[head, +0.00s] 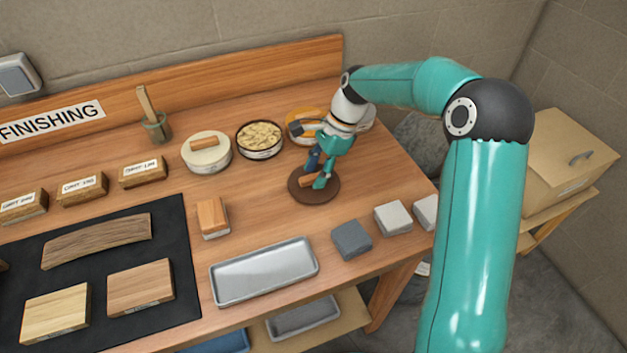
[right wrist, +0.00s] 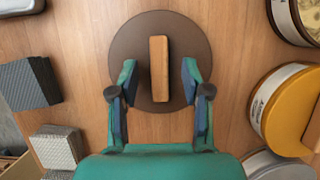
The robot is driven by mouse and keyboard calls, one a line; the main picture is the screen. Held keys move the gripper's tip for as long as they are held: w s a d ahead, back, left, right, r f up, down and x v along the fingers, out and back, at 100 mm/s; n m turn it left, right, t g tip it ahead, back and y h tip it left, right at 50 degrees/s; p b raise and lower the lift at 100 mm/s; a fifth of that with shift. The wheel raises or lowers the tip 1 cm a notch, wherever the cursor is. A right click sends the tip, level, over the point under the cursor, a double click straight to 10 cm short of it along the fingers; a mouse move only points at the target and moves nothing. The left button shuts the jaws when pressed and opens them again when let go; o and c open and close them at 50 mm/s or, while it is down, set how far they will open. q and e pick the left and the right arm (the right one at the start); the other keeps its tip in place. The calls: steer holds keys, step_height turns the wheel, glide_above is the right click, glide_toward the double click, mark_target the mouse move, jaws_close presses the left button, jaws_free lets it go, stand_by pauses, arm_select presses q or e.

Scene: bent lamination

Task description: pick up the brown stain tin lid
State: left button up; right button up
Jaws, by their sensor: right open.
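The brown stain tin lid (head: 314,194) is a flat dark brown disc with a light wooden bar handle, lying on the wooden bench. It also shows in the right wrist view (right wrist: 159,33), with its handle (right wrist: 159,68) upright in the picture. My right gripper (head: 317,176) is over the lid. In the right wrist view my right gripper (right wrist: 159,80) is open, with one finger on each side of the handle and a gap on both sides. I cannot tell how high the fingertips are above the lid. My left gripper is not in view.
Behind the lid stand an open tin of pale flakes (head: 259,139), a cream-lidded tin (head: 206,152) and a yellow tin (head: 303,122). Grey blocks (head: 352,240) and a metal tray (head: 264,271) lie at the front edge. Bare bench separates the lid from the tray.

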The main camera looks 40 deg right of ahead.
steer(key=shift+a+f, duration=0.1)
steer(key=shift+f, duration=0.25)
steer(key=shift+c, duration=0.3)
jaws_close()
